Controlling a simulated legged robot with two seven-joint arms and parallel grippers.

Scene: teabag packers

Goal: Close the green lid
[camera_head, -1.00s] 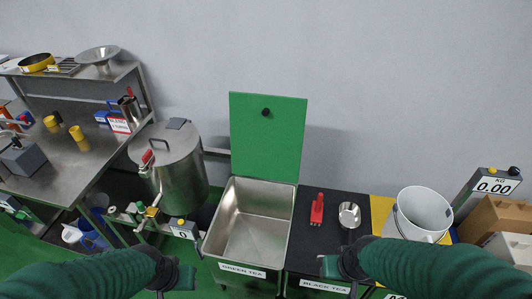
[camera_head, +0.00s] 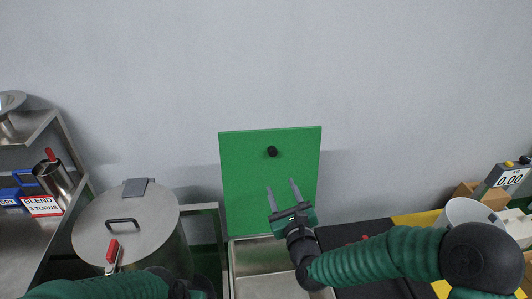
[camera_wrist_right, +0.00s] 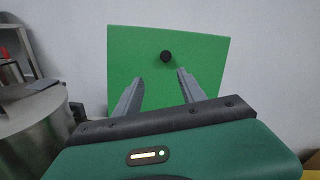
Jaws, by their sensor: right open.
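The green lid (camera_head: 243,178) stands upright behind the steel bin (camera_head: 262,252), against the grey wall, with a black knob (camera_head: 272,151) near its top. It also fills the middle of the right wrist view (camera_wrist_right: 193,62), with the knob (camera_wrist_right: 166,56) above and between the fingers. My right gripper (camera_head: 282,184) is open and empty, in front of the lid and below the knob, apart from it. It also shows in the right wrist view (camera_wrist_right: 160,80). My left arm shows at the bottom left of the head view; I cannot make out its fingers.
A large steel pot (camera_head: 125,225) with a handled lid stands left of the bin. A black surface (camera_head: 352,233) lies to the right, with a white bucket (camera_head: 467,213) beyond. A scale display (camera_head: 510,177) stands at far right. A shelf with a blend sign (camera_head: 41,206) is at left.

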